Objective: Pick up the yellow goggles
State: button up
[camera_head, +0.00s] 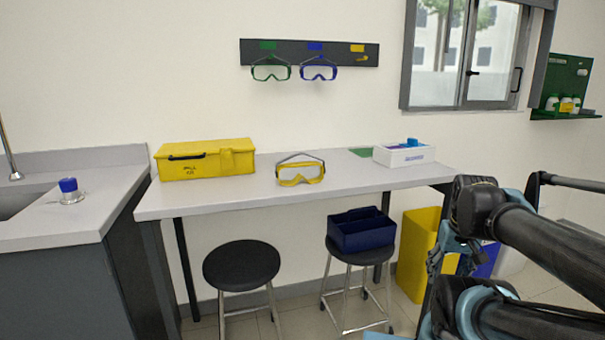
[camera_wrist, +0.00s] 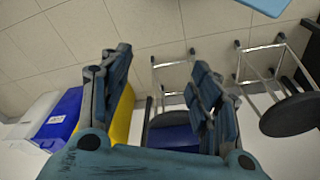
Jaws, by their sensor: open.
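The yellow goggles (camera_head: 300,174) sit on the light grey bench (camera_head: 220,203), near its middle, with a dark strap standing up behind them. My gripper (camera_wrist: 160,80) is open and empty in the wrist view, its two fingers spread apart. In the head view my arm reaches in from the right, with my gripper (camera_head: 440,260) low, right of the bench and well away from the goggles. The goggles do not show in the wrist view.
A yellow case (camera_head: 205,160) stands left of the goggles, a white box (camera_head: 403,155) right of them. Green (camera_head: 270,69) and blue goggles (camera_head: 318,69) hang above. Below are two stools (camera_head: 241,265), one bearing a dark blue caddy (camera_head: 361,232), and a yellow bin (camera_head: 416,255).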

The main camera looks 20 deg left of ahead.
jog(key=w+a+r+n+y, duration=0.1)
jog(key=w+a+r+n, duration=0.45)
jog(key=w+r, duration=0.4)
notch_tip(320, 180, up, 22)
jog(key=n+g+y, duration=0.3)
jog(key=n+g, duration=0.1)
jog(key=n, duration=1.4)
send_over(319, 163)
jog(key=w+d, duration=0.3)
jog(key=d, duration=0.1)
jog(key=shift+m, duration=0.25)
jog(key=x, duration=1)
jog(key=shift+f, duration=0.15)
jog(key=shift+d+x, duration=0.15)
jog(key=shift+x, duration=1.35)
jog(key=shift+d+x, duration=0.1)
jog(key=shift+x, duration=1.45)
jog(key=shift+s+f, duration=0.1)
jog(key=c, duration=1.1)
